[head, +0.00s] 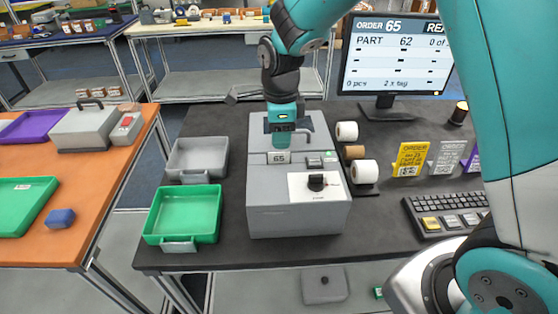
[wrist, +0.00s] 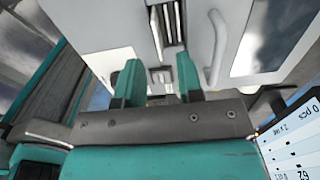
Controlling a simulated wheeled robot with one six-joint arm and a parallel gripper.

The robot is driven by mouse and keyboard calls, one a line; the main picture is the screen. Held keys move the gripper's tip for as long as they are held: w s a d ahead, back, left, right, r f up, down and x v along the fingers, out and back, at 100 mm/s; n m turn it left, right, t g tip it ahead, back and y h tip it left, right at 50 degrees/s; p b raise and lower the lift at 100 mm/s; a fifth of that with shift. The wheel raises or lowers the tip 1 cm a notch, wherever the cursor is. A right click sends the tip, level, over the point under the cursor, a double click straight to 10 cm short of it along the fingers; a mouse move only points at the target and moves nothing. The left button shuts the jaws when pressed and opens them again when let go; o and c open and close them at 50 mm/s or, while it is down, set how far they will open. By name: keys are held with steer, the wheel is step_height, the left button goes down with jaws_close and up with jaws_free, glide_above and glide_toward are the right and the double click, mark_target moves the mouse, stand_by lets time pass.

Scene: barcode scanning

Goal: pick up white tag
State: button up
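My gripper (head: 281,140) is over the top of the grey printer-like box (head: 298,212), pointing down. In the wrist view my gripper (wrist: 158,66) has its two teal fingers apart, with a gap between them. A small white tag marked 65 (head: 278,157) shows on the box just below and in front of the fingers in the head view. In the wrist view pale slotted parts of the box lie between and beyond the fingers, and I cannot make out the tag clearly. I see no contact between fingers and tag.
A curved handle (wrist: 217,45) rises close beside the fingers. A green tray (head: 182,216) and a grey tray (head: 197,158) are left of the box. White rolls (head: 364,172), standing order cards (head: 411,158), a keyboard (head: 448,212) and a monitor (head: 392,60) are to the right.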

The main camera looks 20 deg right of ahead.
mark_target(279, 154)
steer(key=f+p, duration=0.1)
steer(key=f, duration=0.1)
steer(key=f+p, duration=0.1)
steer(key=f, duration=0.2)
steer(key=shift+a+f, duration=0.2)
steer(key=shift+f, duration=0.1)
jaws_close()
